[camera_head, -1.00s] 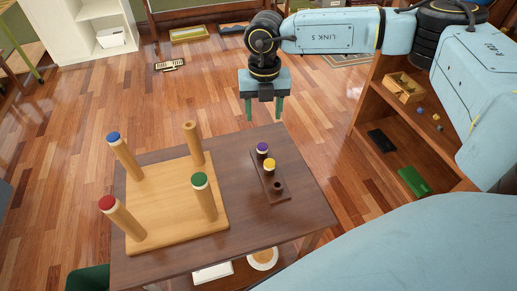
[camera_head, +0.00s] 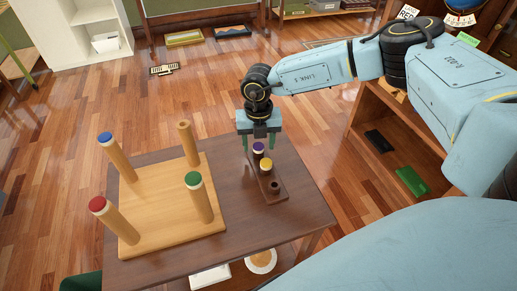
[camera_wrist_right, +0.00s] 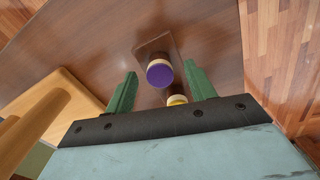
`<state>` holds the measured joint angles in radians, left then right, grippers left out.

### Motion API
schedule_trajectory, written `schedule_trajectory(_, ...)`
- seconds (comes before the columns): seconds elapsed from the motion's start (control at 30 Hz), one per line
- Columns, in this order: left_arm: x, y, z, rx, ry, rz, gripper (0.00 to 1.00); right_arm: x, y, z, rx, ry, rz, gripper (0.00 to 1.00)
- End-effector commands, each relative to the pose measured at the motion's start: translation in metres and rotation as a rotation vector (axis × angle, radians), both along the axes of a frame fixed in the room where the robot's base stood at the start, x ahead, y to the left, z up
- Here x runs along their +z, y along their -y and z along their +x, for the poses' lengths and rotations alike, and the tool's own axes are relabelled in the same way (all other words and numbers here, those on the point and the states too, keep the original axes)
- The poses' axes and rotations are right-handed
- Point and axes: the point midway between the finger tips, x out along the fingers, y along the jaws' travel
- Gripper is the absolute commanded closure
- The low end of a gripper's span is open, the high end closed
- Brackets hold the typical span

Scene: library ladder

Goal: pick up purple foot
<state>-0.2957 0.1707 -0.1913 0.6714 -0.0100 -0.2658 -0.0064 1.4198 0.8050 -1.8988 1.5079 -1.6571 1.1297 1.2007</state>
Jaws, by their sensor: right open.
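The purple foot (camera_head: 258,148) is a small round cap with a pale band, standing in the far end of a dark wooden holder (camera_head: 274,199). In the right wrist view the purple foot (camera_wrist_right: 159,73) lies ahead, between the lines of the two green fingers. My right gripper (camera_head: 259,144) is open and empty, close above the far end of the holder and around the purple foot's place in the head view; I cannot tell whether the fingers flank it. A yellow foot (camera_head: 266,164) stands beside it; it shows in the wrist view (camera_wrist_right: 176,100). My left gripper is not in view.
A light wooden board (camera_head: 150,240) with upright pegs stands left on the dark table (camera_head: 240,235). Its pegs carry red (camera_head: 97,205), blue (camera_head: 105,138) and green (camera_head: 193,180) caps; one is bare (camera_head: 184,132). A shelf (camera_head: 345,135) stands right of the table.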

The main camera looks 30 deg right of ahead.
Motion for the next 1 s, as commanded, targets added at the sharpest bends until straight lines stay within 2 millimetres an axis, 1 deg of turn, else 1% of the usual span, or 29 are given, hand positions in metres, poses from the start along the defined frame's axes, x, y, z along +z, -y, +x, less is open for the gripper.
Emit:
schedule_trajectory(0.17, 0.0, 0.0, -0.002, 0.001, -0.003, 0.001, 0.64, 0.0, 0.0, 0.0, 0.0, 0.0, 0.0, 0.45)
schedule_trajectory(0.27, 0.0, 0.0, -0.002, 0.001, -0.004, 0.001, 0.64, 0.0, 0.0, 0.0, 0.0, 0.0, 0.0, 0.57)
schedule_trajectory(0.53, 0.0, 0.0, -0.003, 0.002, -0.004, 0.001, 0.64, 0.0, 0.0, 0.0, 0.0, 0.0, 0.0, 0.92)
schedule_trajectory(0.83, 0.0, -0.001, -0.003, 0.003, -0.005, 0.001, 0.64, 0.002, 0.0, 0.0, 0.0, 0.0, 0.0, 0.93)
schedule_trajectory(0.93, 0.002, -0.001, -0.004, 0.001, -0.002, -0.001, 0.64, 0.011, 0.0, 0.0, -0.001, 0.0, 0.001, 0.93)
schedule_trajectory(0.97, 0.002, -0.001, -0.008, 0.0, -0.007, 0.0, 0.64, 0.016, 0.0, 0.0, 0.0, 0.002, 0.001, 0.93)
schedule_trajectory(1.0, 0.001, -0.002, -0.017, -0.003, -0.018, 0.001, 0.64, 0.023, 0.0, 0.0, 0.0, 0.002, 0.001, 0.93)
